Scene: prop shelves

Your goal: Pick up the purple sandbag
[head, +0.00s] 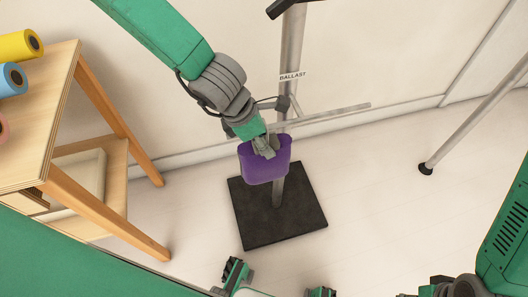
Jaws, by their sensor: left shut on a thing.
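The purple sandbag (265,167) hangs in front of a grey metal pole, above a black square base plate (252,226). My left gripper (265,149) reaches down from the top left and is shut on the sandbag's upper edge. The fingers hide part of the sandbag's top. The sandbag overlaps the pole in the picture; whether they touch cannot be told. My right gripper cannot be made out; only parts of my right arm show at the lower right.
A wooden shelf (45,130) at left holds yellow (18,45), blue (12,80) and pink (2,128) rolls. Another pole (475,118) stands at right. Floor right of the base is clear.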

